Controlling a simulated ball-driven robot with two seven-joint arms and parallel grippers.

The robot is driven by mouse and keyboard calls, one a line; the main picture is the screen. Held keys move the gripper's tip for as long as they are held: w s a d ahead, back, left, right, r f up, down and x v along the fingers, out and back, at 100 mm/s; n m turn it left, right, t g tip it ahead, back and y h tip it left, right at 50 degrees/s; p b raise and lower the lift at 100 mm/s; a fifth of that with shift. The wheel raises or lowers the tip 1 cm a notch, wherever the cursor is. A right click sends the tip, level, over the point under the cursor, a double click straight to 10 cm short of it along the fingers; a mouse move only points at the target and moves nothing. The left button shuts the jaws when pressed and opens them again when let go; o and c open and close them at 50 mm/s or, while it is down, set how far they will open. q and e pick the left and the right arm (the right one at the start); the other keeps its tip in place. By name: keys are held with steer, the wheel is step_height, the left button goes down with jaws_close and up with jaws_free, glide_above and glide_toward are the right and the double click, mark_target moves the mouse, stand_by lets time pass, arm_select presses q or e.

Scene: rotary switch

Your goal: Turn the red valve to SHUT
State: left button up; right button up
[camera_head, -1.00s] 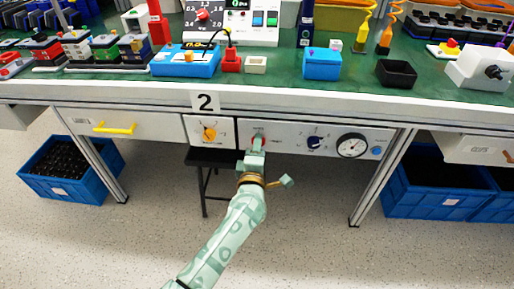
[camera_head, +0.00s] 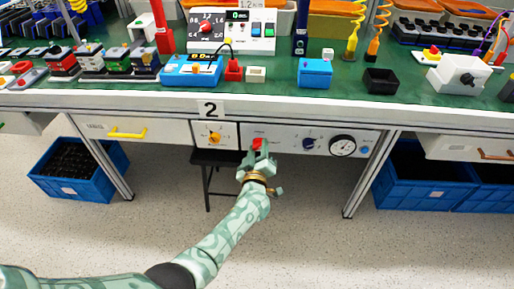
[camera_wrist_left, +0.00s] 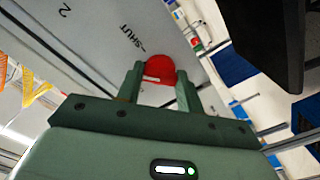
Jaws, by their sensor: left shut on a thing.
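The red valve (camera_head: 259,144) is a small red knob on the grey panel (camera_head: 280,131) under the bench edge. In the left wrist view the red valve (camera_wrist_left: 160,70) shows between the two fingers, with a pale mark on its face. The word SHUT is printed on the panel (camera_wrist_left: 110,30) beside it. My left gripper (camera_head: 258,152) reaches up to the panel from below, and its fingers (camera_wrist_left: 160,90) are shut on the valve, one on each side. The fingers hide part of the valve in the head view. My right gripper is not in view.
A drawer with a yellow handle (camera_head: 127,133) is to the left. Blue crates (camera_head: 75,168) stand under the bench. The floor in front is clear.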

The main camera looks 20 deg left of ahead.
arm_select(q)
steer(key=m+p, duration=0.1)
steer(key=m, duration=0.2)
steer(key=shift+m, duration=0.3)
steer(key=m, duration=0.4)
steer(key=shift+f+p, duration=0.1)
steer(key=shift+p, duration=0.2)
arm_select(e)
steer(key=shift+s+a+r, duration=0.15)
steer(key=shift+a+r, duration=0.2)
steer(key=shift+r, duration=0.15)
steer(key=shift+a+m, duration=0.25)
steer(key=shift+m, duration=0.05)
arm_select(q)
steer(key=o, duration=1)
